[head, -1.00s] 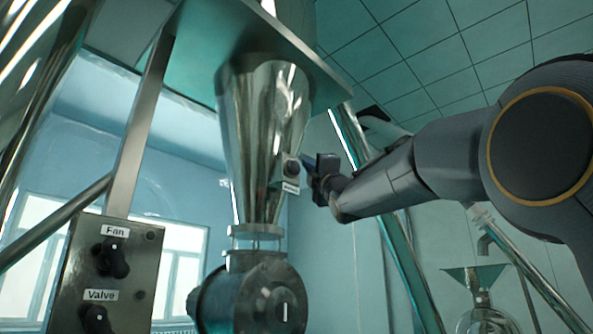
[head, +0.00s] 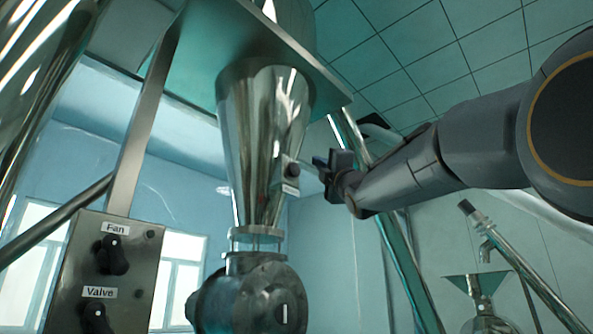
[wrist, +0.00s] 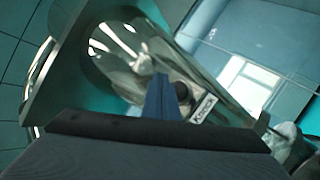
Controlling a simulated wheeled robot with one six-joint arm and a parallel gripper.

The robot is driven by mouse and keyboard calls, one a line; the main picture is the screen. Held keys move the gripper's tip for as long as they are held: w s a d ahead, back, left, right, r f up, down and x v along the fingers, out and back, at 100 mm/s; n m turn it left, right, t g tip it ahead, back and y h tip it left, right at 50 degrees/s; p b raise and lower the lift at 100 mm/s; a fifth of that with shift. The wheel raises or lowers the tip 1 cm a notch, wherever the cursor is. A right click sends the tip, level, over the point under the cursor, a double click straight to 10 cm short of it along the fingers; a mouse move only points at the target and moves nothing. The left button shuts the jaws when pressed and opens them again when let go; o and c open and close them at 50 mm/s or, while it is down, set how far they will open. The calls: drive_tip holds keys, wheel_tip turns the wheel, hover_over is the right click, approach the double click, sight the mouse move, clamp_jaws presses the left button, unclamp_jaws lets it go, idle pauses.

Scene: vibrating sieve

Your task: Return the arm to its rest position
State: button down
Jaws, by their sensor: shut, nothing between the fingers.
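My arm reaches in from the right in the head view. My gripper (head: 322,165) is near the metal cone, to the right of a small labelled box with a dark knob (head: 292,170) on the cone's side, with a gap between them. In the wrist view my gripper's blue fingers (wrist: 161,98) are together and hold nothing.
The shiny cone (head: 262,130) hangs under a flat plate (head: 265,50). A control box (head: 125,265) with Fan and Valve knobs stands at lower left. A slanted metal leg (head: 405,265) runs close below my arm. A small funnel (head: 475,283) stands at lower right.

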idle(0.3)
